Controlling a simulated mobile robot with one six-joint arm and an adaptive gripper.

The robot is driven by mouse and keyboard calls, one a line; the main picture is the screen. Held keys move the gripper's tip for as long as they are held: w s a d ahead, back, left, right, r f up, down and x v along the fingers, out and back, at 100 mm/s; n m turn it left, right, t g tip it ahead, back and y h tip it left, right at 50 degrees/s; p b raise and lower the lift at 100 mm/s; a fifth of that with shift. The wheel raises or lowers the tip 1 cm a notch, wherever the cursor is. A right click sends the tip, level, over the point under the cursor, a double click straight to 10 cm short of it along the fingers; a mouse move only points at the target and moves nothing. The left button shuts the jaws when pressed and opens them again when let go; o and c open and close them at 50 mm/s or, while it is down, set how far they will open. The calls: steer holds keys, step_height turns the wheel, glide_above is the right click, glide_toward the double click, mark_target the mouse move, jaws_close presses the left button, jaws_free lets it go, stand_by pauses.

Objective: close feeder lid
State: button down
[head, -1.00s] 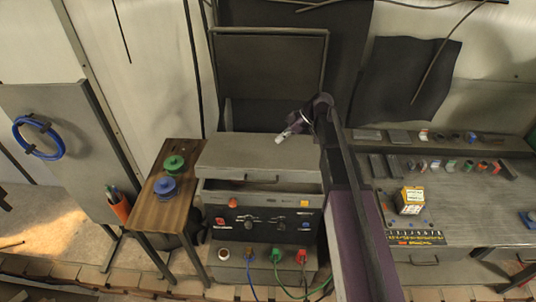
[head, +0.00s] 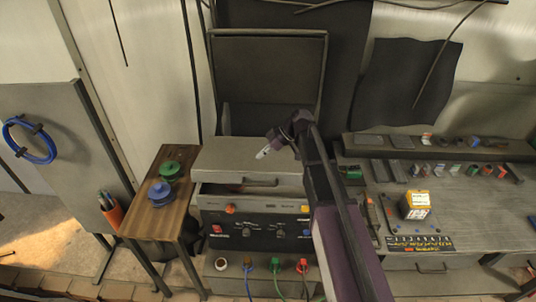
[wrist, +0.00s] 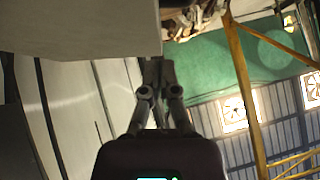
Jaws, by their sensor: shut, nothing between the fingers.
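The feeder is a grey machine with a black control panel (head: 262,228) in the middle of the head view. Its lid (head: 225,156) is a thick grey slab with a bar handle on its front face. The slab's front edge stands above the body, with a dark gap below it. My gripper (head: 262,154) is shut and empty, in front of or over the lid's right half; touching cannot be told. In the wrist view the closed fingers (wrist: 157,66) point up beside the corner of a big pale slab (wrist: 80,28), probably the lid.
A dark framed panel (head: 268,75) stands upright behind the lid. A wooden side table (head: 162,222) with green and blue spools is to the left. A bench (head: 465,205) with a yellow box (head: 415,205) and small parts is to the right. Cables hang in front.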

mark_target(253, 171)
steer(key=shift+s+a+f+b, duration=0.1)
steer(key=shift+a+f+b, duration=0.2)
steer(key=shift+a+f, duration=0.25)
steer(key=shift+s+d+f+b, duration=0.1)
steer(key=shift+s+f+b, duration=0.15)
steer(key=shift+f+b, duration=0.65)
steer(key=shift+s+d+f+b, duration=0.1)
steer(key=shift+s+f+b, duration=0.1)
steer(key=shift+f+b, duration=0.65)
